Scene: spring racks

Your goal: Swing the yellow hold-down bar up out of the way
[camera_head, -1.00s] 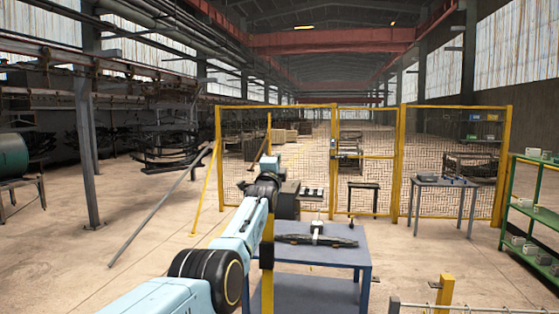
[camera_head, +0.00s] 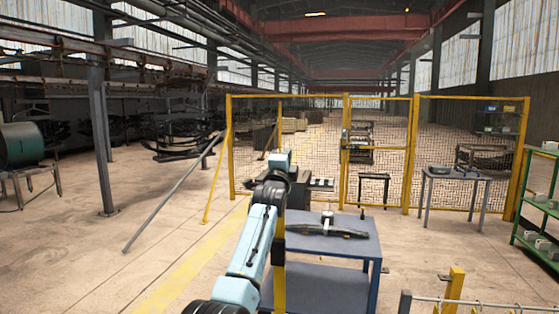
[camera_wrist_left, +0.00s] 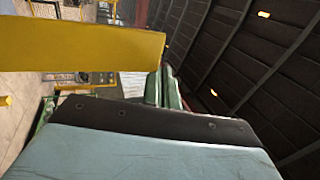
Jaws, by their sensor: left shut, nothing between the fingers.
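The yellow bar (camera_head: 279,292) stands upright in front of the blue table's left side in the head view, partly behind my left arm. A yellow bar (camera_wrist_left: 80,45) also crosses the upper left of the left wrist view, close to the camera. My left gripper (camera_head: 298,191) is at the far end of the left arm, above and beyond the table's left side. It is shut and empty; its fingertips are hard to make out. Contact with the bar cannot be told. My right gripper is not in view.
A dark leaf spring (camera_head: 345,232) lies on the blue table (camera_head: 318,246). A mesh fence (camera_head: 310,150) with yellow posts stands behind. A grey table (camera_head: 455,177) and a green shelf (camera_head: 545,207) are at the right. A short yellow post (camera_head: 454,290) stands at the lower right.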

